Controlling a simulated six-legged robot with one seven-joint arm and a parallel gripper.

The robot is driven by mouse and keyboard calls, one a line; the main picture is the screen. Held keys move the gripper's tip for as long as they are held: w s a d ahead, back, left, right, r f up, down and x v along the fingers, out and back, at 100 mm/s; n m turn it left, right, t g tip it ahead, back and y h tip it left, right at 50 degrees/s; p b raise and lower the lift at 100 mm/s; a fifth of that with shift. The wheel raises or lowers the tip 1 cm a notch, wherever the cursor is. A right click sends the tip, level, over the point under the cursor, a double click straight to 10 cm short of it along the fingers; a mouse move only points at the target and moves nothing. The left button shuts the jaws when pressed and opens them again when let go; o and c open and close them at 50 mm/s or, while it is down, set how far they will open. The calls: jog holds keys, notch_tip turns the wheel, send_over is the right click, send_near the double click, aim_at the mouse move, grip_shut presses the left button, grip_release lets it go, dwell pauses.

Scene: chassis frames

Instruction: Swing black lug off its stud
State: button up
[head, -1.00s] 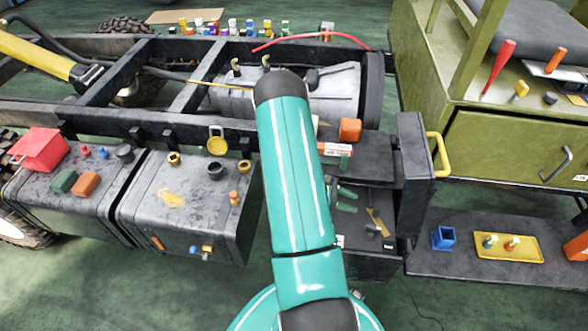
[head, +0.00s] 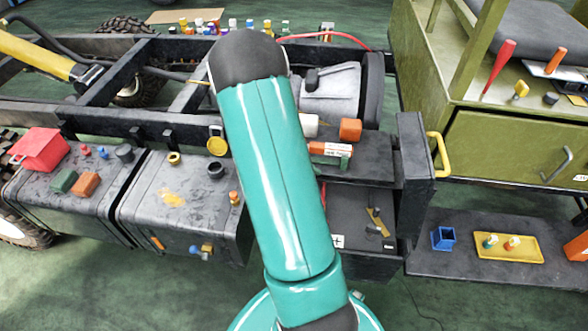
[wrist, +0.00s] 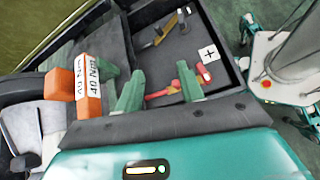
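My gripper (wrist: 158,92) is open in the wrist view, its two green fingers apart over the near edge of a dark open box (wrist: 222,82). My teal arm hides it in the head view. A red part (wrist: 160,94) shows between and behind the fingers; I see no clear grip on it. Further in the box lies a yellow piece (wrist: 165,30) with dark grey parts. It also shows in the head view (head: 378,221), with a small dark grey piece (head: 373,231) beside it. I cannot tell which dark piece is the black lug, and no stud is clear.
A white plus label (wrist: 208,53) lies in the box. An orange-and-white "40 Nm" block (wrist: 90,88) and an orange block (wrist: 60,83) stand close left of the fingers. A dark upright post (head: 414,165) with a yellow handle (head: 437,162) borders the box at right.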

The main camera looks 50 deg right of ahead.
jog(key=w+a+r+m+t, duration=0.1)
jog(key=w+a+r, duration=0.1)
jog(key=a+r, duration=0.2)
jog(key=shift+w+r+t, duration=0.3)
jog(key=shift+w+r, duration=0.05)
jog(key=shift+r, duration=0.2)
jog(key=shift+a, duration=0.1)
grip_shut()
jog(key=n+y, duration=0.3)
jog(key=n, duration=2.6)
send_near(379, 218)
jog(key=w+a+r, duration=0.1)
jog(key=a+r, duration=0.2)
jog(key=a, duration=0.2)
jog(key=x, duration=1)
jog(key=shift+w+d+f, duration=0.2)
jog(key=shift+d, duration=0.05)
